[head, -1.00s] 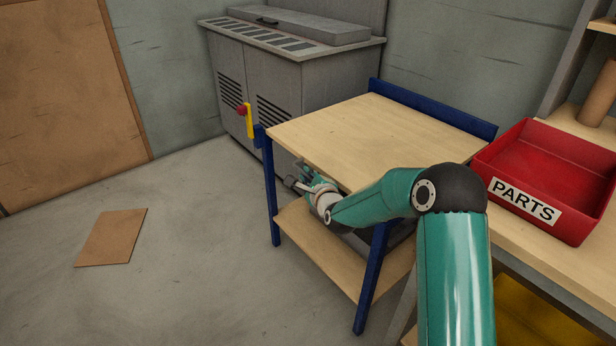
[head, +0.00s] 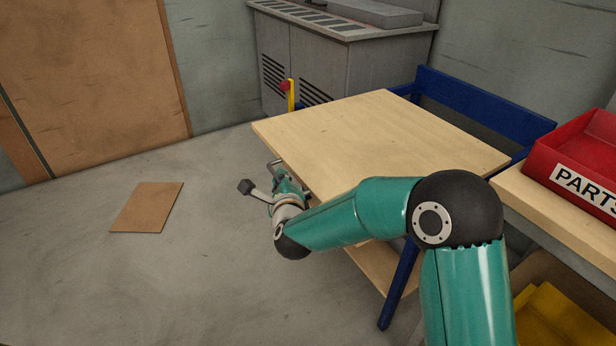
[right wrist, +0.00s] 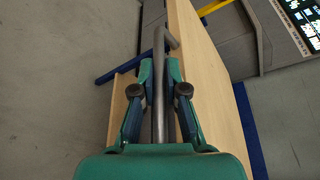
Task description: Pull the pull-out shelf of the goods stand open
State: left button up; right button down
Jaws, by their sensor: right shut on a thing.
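The goods stand has a blue frame (head: 400,288) and stands right of the middle in the head view. Its pull-out shelf is the light wooden top board (head: 380,135), slid out toward the lower left so that it overhangs the frame, with a gap before the blue back rail (head: 470,100). My right gripper (head: 284,180) is at the shelf's front edge. In the right wrist view its fingers (right wrist: 160,72) are shut on the grey bar handle (right wrist: 159,45) of the shelf. My left gripper is not in view.
A lower wooden board (head: 375,262) shows under the shelf. A red PARTS bin (head: 575,165) stands on a bench at the right. A grey cabinet (head: 335,60) is behind. The floor at the left is clear except for a flat brown sheet (head: 147,207).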

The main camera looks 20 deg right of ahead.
jog(key=a, duration=0.3)
jog(key=shift+s+a+f, duration=0.2)
jog(key=shift+s+a, duration=0.15)
jog(key=c, duration=1.2)
grip_release()
jog(key=shift+r, duration=0.1)
jog(key=v, duration=1.2)
